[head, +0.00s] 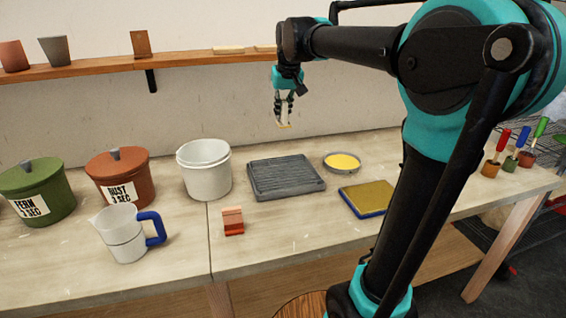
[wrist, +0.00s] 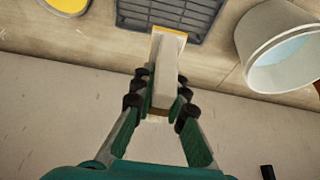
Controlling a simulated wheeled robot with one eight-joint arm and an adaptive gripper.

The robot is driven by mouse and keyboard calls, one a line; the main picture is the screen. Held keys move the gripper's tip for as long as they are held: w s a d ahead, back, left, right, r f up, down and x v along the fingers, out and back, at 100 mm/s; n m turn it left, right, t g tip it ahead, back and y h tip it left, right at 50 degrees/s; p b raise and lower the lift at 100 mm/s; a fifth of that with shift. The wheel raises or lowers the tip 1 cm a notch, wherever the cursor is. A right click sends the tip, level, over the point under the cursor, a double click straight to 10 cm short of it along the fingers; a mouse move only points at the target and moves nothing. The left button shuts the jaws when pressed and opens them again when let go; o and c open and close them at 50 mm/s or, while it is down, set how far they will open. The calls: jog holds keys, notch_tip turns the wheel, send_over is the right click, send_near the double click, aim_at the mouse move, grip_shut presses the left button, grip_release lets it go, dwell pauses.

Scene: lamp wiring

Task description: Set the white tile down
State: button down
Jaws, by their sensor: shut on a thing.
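My gripper (head: 284,101) is shut on the white tile (head: 283,117) and holds it in the air above the back of the table. The tile hangs down from the fingers, and its lower edge is yellowish. In the wrist view the tile (wrist: 164,62) sits between my fingertips (wrist: 158,100), with its yellow end pointing toward the dark grey ribbed rack (wrist: 165,15). In the head view the rack (head: 287,190) lies flat and empty on the table (head: 300,235), below the tile and nearer the camera.
A dish of yellow liquid (head: 342,161) and a blue-edged yellow pad (head: 367,197) lie right of the rack. A white bucket (head: 207,180) stands left. A small red stand (head: 233,221), measuring jug (head: 122,238) and lidded pots (head: 122,180) are further forward or left. A shelf (head: 190,61) runs behind.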

notch_tip(320, 180, down, 17)
jog(key=shift+r, duration=0.1)
dwell(0.3)
jog(key=c, duration=2)
grip_release()
jog(key=o, duration=0.5)
jog(key=shift+c, duration=0.2)
jog(key=v, duration=1.2)
